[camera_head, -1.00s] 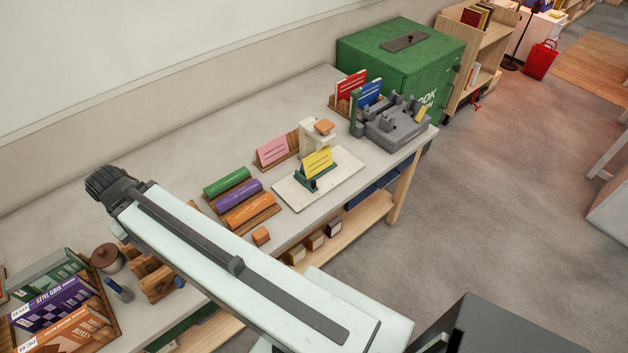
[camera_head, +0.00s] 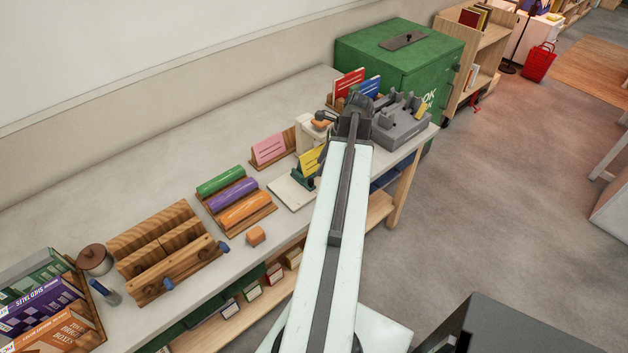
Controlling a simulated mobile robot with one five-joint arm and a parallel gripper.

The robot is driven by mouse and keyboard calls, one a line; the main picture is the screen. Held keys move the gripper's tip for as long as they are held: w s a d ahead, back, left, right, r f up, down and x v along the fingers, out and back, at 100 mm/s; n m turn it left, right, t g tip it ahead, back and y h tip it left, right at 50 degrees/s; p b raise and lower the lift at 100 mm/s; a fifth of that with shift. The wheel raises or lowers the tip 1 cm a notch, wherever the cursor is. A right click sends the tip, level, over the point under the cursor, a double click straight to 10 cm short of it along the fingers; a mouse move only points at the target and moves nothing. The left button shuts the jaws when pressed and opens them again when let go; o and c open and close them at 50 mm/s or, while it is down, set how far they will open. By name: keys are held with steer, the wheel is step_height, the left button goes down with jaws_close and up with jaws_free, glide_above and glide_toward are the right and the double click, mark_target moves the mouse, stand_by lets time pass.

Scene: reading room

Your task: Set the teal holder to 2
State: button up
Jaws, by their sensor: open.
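The teal holder (camera_head: 301,183) stands on a cream board (camera_head: 283,190) on the bench and holds a yellow card (camera_head: 309,160) upright. My arm covers its right side and much of the board. No number on it can be read. My gripper (camera_head: 354,112) is beyond and to the right of the holder, in front of the grey tray and the red and blue cards. It is open and apart from the holder; its fingertips are mostly hidden.
A pink card (camera_head: 268,149) in a wooden stand and a cream block with an orange top (camera_head: 321,118) stand close to the holder. Colored rolls (camera_head: 234,195) lie to its left. A grey fixture (camera_head: 400,122) and a green box (camera_head: 400,65) are at the far end.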

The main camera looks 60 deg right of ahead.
mark_target(312, 180)
steer(key=b+x, duration=0.7)
steer(key=x, duration=0.1)
steer(key=shift+r, duration=0.1)
jaws_close()
stand_by(1.3)
